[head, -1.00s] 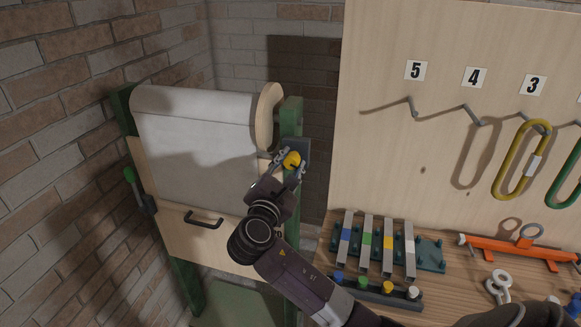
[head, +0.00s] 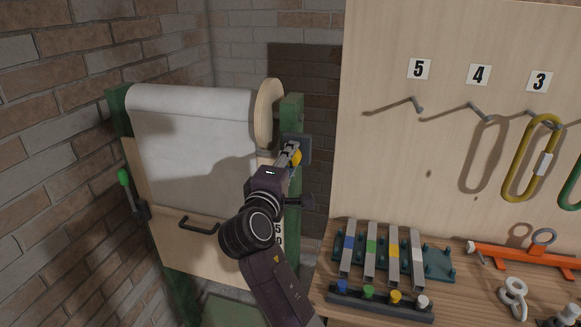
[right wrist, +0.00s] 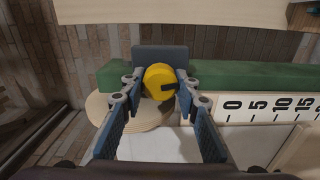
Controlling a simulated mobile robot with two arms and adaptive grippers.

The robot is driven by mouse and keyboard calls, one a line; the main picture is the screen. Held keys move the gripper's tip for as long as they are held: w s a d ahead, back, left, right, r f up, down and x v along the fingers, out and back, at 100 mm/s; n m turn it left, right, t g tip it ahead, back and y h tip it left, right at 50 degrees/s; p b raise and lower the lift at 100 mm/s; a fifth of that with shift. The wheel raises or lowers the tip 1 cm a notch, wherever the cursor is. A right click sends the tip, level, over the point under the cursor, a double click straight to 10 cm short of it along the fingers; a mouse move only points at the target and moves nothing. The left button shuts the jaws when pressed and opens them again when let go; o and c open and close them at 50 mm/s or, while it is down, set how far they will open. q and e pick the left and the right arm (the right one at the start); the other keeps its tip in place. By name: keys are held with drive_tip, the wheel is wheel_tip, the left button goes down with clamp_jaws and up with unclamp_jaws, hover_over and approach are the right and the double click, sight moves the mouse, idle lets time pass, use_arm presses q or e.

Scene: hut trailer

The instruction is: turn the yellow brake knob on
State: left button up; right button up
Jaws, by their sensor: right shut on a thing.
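The yellow brake knob (head: 296,157) sits on a dark plate (head: 303,146) on the green post at the right side of the roller stand. My right gripper (head: 289,155) is at the knob and partly covers it in the head view. In the right wrist view the yellow knob (right wrist: 160,82), with a dark mark on its face, lies between the two fingertips (right wrist: 159,84). The fingers are shut on its sides. My left gripper is not in view.
The stand holds a white roll (head: 190,125) with a wooden end disc (head: 268,112). A green-tipped lever (head: 124,178) is at its left. A pegboard with numbered hooks and a workbench (head: 450,300) with several tools stand at right. A scale (right wrist: 262,105) is beside the knob.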

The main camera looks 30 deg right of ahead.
drive_tip(key=shift+f+m+b, duration=0.15)
drive_tip(key=shift+m+b, duration=0.65)
drive_tip(key=shift+m, duration=0.4)
drive_tip(key=o, duration=1.1)
drive_tip(key=shift+o, duration=0.4)
